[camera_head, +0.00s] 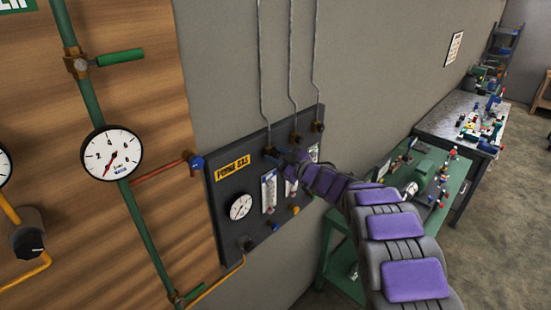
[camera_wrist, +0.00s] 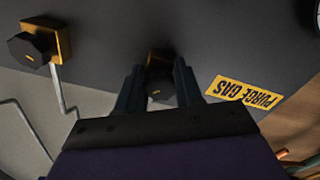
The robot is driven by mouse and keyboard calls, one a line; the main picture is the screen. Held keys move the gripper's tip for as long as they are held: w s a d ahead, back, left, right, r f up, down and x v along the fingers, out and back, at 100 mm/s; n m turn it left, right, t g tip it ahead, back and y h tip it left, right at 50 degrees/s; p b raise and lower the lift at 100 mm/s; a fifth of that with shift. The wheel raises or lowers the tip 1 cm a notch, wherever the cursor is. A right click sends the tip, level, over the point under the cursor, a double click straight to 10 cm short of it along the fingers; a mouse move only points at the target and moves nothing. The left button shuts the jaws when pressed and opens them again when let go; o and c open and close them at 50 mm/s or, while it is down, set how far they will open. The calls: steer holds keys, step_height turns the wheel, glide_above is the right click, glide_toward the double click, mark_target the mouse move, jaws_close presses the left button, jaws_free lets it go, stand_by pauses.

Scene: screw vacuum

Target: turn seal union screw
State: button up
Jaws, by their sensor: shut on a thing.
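The union screw (camera_wrist: 160,90) is a dark hexagonal nut on a brass fitting, in the middle of the wrist view. My gripper (camera_wrist: 158,88) has a dark finger on either side of it and is shut on it. The wrist view is upside down relative to the panel. In the head view my gripper (camera_head: 279,155) is at the upper edge of the dark panel (camera_head: 222,205), at the leftmost of the fittings there. That screw is largely hidden by my gripper in that view.
A second hex nut on brass (camera_wrist: 28,49) stands to the left in the wrist view. The panel carries a yellow PURGE GAS label (camera_head: 233,168), a gauge (camera_head: 240,207) and flow tubes (camera_head: 269,191). A green bench (camera_head: 340,248) with several small parts stands to the right.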

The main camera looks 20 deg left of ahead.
steer(key=shift+f, duration=0.15)
steer(key=o, duration=1)
steer(key=b+v, duration=0.2)
steer(key=v, duration=1.5)
steer(key=shift+d+b, duration=0.1)
steer(key=shift+b, duration=0.3)
